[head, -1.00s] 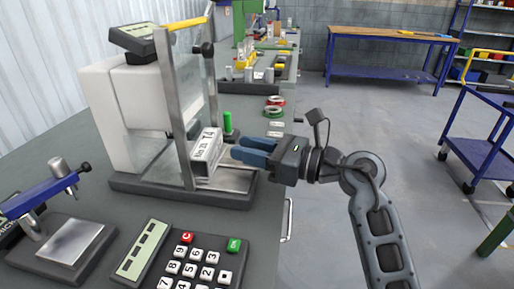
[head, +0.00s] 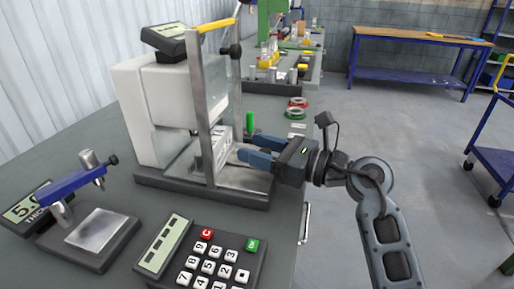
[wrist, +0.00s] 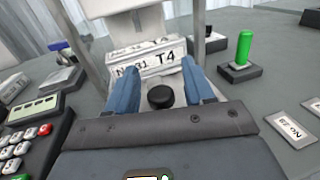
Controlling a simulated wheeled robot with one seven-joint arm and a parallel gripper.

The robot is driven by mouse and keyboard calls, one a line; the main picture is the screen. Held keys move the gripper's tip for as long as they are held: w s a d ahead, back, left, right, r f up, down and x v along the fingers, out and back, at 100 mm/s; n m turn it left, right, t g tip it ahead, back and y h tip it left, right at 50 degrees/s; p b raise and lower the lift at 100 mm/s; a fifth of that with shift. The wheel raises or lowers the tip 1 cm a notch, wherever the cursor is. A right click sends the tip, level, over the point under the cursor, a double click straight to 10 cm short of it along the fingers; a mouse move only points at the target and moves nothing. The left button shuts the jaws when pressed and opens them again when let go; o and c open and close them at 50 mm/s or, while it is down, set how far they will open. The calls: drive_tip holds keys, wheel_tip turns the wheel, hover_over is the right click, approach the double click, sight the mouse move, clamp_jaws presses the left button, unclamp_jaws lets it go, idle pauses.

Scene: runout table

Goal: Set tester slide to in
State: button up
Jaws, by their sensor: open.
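The tester (head: 160,105) is a white machine with a clear guard and metal posts on a dark base. Its slide (head: 240,178) is a bright metal plate low at the front. A white labelled block (head: 222,145) sits at the guard opening; in the wrist view its label (wrist: 150,64) reads partly "31 T4". My gripper (head: 250,157) is open at the tester's right side. In the wrist view a black knob (wrist: 160,96) lies between its blue fingers, whose tips are close to the block. Whether the fingers touch the block or knob I cannot tell.
A keypad (head: 205,255) and a thickness gauge (head: 90,235) lie in front of the tester. A green upright rod (head: 250,122) stands just behind my gripper; it also shows in the wrist view (wrist: 243,47). Red and green rings (head: 297,106) lie farther back.

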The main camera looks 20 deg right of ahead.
drive_tip(key=v, duration=0.7)
drive_tip(key=shift+s+d, duration=0.15)
